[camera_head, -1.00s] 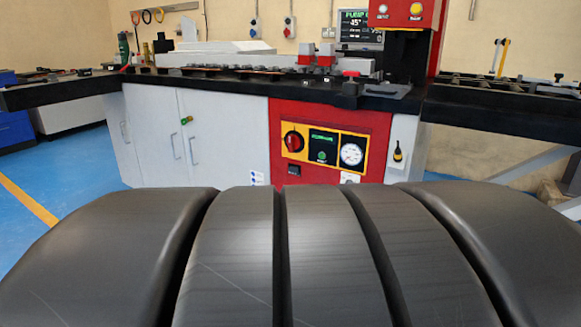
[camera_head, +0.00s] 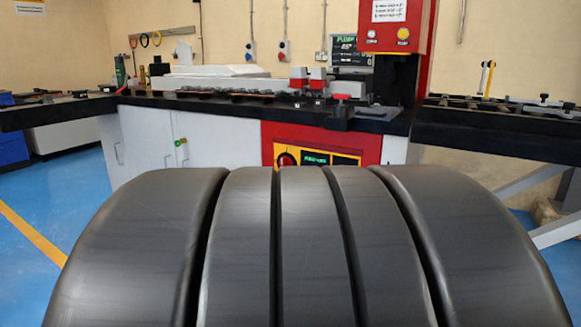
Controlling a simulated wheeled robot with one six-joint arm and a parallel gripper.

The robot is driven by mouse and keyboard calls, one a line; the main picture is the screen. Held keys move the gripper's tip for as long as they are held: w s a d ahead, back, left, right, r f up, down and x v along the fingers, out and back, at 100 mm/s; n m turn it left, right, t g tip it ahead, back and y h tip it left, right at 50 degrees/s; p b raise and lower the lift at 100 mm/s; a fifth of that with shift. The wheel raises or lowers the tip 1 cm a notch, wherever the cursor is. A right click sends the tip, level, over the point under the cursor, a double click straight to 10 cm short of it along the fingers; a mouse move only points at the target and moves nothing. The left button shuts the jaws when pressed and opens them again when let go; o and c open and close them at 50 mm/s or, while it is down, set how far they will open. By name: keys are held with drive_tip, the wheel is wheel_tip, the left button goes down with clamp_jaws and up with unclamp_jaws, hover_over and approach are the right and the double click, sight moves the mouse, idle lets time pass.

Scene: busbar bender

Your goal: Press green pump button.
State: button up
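The red front panel (camera_head: 350,139) of the busbar bender is ahead, right of centre. A yellow-bordered control plate sits low on it, with a red rotary knob (camera_head: 287,160) and a small green-lit label (camera_head: 314,159) just showing. A dark ribbed rounded shape, seemingly part of my own body, covers the lower part of this plate. The green pump button below the label is hidden now. The gauge to its right is hidden too. My gripper is not in view.
Above the black worktop (camera_head: 230,105) are a monitor (camera_head: 351,50) and a red head with a yellow lamp or button (camera_head: 403,33). White cabinet doors (camera_head: 150,140) stand left of the panel. Blue floor (camera_head: 60,200) is open at left. A grey frame leg shows at right.

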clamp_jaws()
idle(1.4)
